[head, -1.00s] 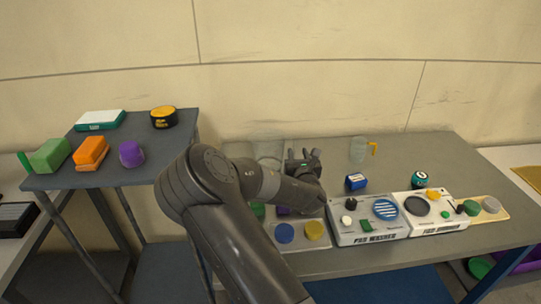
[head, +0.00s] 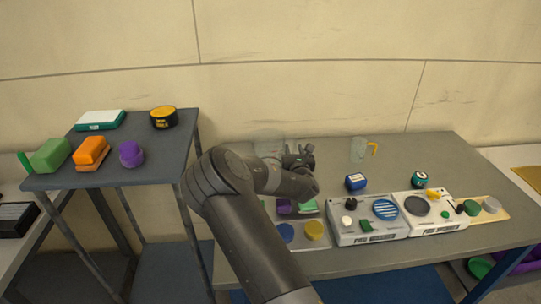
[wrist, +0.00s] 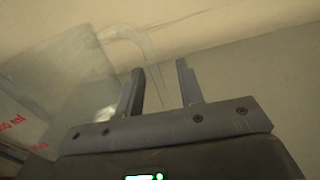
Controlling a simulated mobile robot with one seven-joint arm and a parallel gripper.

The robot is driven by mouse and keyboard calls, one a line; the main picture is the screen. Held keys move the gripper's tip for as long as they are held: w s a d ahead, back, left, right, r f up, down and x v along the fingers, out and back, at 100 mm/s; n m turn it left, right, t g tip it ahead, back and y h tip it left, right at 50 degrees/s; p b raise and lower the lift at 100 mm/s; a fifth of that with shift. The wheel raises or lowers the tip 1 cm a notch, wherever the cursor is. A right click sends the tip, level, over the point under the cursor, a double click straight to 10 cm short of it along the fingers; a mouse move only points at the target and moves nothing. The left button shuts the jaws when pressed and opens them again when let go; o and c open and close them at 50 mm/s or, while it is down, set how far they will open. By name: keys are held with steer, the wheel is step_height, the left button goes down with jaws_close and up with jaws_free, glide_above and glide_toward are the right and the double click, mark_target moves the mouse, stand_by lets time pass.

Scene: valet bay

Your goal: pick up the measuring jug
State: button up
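The measuring jug (head: 268,141) is clear and faint, standing at the back left of the table, partly hidden by my arm. In the wrist view the jug (wrist: 70,75) fills the left side, with red markings on its wall and a clear curved handle at its right. My gripper (head: 301,152) is just right of the jug. In the wrist view my gripper (wrist: 160,68) has its two fingers apart, with the clear handle seen beyond and partly between them. I cannot tell whether they touch it.
A smaller clear vessel with an orange handle (head: 358,149) stands to the right. A blue tin (head: 355,182), a teal-and-black round item (head: 419,179) and white trays (head: 368,230) lie nearer the front. A side table (head: 110,178) at left bears several items. The wall is close behind.

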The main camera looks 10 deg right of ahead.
mark_target(295, 143)
steer(key=shift+c, duration=0.4)
jaws_close()
steer(key=shift+r, duration=0.25)
steer(key=shift+r, duration=1.75)
steer(key=s+d+r, duration=0.6)
steer(key=d+r, duration=0.1)
steer(key=d, duration=0.2)
steer(key=shift+s+d, duration=0.15)
steer(key=shift+d, duration=0.2)
